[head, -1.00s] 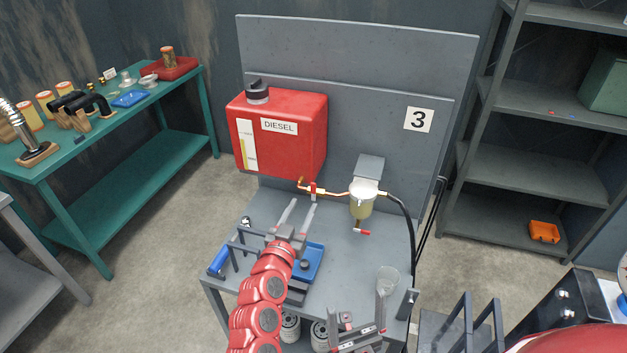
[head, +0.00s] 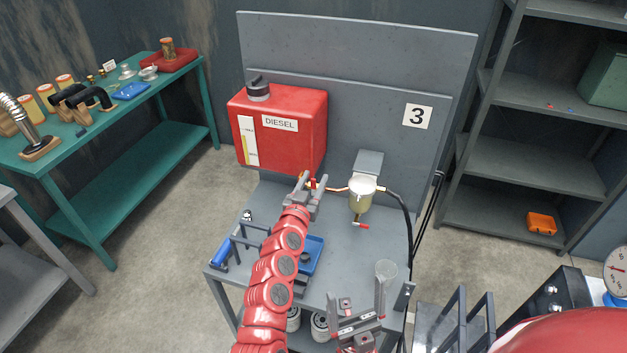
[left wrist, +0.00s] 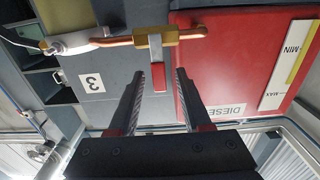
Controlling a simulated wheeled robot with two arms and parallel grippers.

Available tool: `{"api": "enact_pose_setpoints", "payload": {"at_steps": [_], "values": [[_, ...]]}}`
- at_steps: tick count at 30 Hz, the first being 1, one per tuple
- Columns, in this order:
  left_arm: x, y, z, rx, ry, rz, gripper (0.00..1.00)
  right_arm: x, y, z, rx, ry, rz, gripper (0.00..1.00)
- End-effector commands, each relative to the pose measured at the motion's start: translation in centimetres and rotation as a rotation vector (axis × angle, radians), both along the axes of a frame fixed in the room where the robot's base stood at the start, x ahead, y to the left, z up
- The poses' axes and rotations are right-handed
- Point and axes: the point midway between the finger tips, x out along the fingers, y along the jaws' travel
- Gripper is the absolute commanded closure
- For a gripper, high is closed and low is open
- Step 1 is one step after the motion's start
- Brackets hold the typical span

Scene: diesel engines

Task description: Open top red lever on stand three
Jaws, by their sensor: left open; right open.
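The top red lever (head: 313,182) sits on the brass valve of the copper pipe below the red diesel tank (head: 290,150). In the left wrist view the lever (left wrist: 160,78) hangs from the yellow valve body (left wrist: 165,38), with its red end between my finger lines. My left gripper (head: 312,188) is open around or just short of the lever; contact cannot be told. Its fingers also show in the left wrist view (left wrist: 160,74). My right gripper (head: 357,290) is open and empty over the front of stand three (head: 340,240).
A filter bowl (head: 361,197) with a lower red lever (head: 361,226) is right of the valve. A clear cup (head: 386,270), a blue tray (head: 312,255) and a blue-handled tool (head: 220,252) are on the stand. A green bench (head: 130,150) stands left, grey shelves (head: 540,175) right.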

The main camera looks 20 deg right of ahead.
Motion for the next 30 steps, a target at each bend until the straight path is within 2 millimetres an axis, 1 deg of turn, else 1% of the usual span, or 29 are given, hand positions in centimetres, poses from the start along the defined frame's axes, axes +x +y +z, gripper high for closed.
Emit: {"api": "enact_pose_setpoints", "payload": {"at_steps": [3, 4, 8, 9, 11, 12, 23, 30], "values": [[-0.02, 0.01, 0.00, 0.000, 0.000, 0.000, 0.51, 0.00, 0.00, -0.01, 0.000, 0.000, 0.000, 0.10], [-0.02, 0.01, 0.00, 0.000, 0.000, 0.000, 0.55, 0.00, 0.00, -0.01, 0.000, 0.000, 0.000, 0.10], [-0.02, 0.02, -0.01, 0.000, 0.000, 0.000, 0.78, 0.00, 0.00, 0.00, 0.000, 0.000, 0.000, 0.10], [-0.02, 0.02, 0.00, 0.000, 0.000, 0.000, 0.85, 0.00, 0.00, 0.00, 0.000, 0.000, 0.000, 0.10], [-0.02, 0.02, 0.00, 0.000, 0.000, 0.000, 0.96, 0.00, 0.00, 0.00, 0.000, 0.000, 0.000, 0.10], [-0.02, 0.02, 0.00, 0.000, 0.000, 0.000, 1.00, 0.00, 0.00, 0.00, 0.000, 0.000, 0.000, 0.10], [0.01, 0.08, -0.04, -0.007, 0.005, 0.001, 1.00, 0.00, 0.00, -0.13, 0.000, 0.000, 0.000, 0.10], [0.31, 0.55, -0.20, -0.085, 0.055, 0.003, 1.00, 0.00, 0.00, -0.94, 0.000, 0.000, 0.000, 0.10]]}}
